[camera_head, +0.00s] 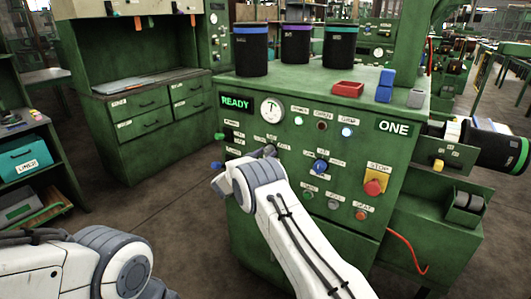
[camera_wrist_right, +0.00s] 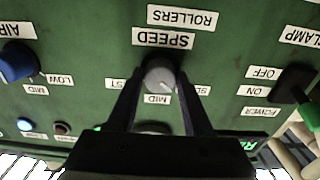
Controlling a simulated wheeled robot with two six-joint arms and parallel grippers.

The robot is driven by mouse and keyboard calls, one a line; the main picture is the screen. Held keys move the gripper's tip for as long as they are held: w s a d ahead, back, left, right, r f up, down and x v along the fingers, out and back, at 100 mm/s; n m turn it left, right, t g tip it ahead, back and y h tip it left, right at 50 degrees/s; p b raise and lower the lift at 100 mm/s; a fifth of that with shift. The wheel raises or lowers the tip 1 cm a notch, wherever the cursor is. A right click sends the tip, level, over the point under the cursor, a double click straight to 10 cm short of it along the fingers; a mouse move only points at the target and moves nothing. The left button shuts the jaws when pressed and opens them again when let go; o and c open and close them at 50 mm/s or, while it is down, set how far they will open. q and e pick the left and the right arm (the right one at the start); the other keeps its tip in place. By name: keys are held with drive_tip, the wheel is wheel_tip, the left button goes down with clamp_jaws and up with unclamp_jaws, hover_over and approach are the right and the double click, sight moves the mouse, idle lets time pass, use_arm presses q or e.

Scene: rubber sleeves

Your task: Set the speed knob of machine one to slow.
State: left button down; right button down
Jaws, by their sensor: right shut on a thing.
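Machine one (camera_head: 255,215) is a green cabinet with a control panel on its front, labelled ONE. My right gripper (camera_head: 268,152) is at the left part of this panel, where my wrist hides most of the speed knob. In the right wrist view, the round grey speed knob (camera_wrist_right: 160,75) sits under the SPEED label, between the two dark fingers of my right gripper (camera_wrist_right: 160,78), which is shut on it. FAST, MID and SLOW labels surround it, partly covered by the fingers. A pale pointer line seems to aim lower right, between MID and SLOW. My left gripper is out of view.
A blue AIR knob (camera_wrist_right: 17,62) and a black POWER switch (camera_wrist_right: 292,85) flank the speed knob. A red stop button (camera_head: 374,187) is at the panel's right. The READY display (camera_head: 236,103) is lit.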

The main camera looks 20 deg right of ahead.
drive_tip(key=shift+f, duration=0.1)
idle(0.4)
drive_tip(key=shift+c, duration=1.6)
unclamp_jaws()
drive_tip(key=v, duration=1)
drive_tip(key=shift+s+a+b, duration=0.2)
drive_tip(key=shift+b, duration=0.1)
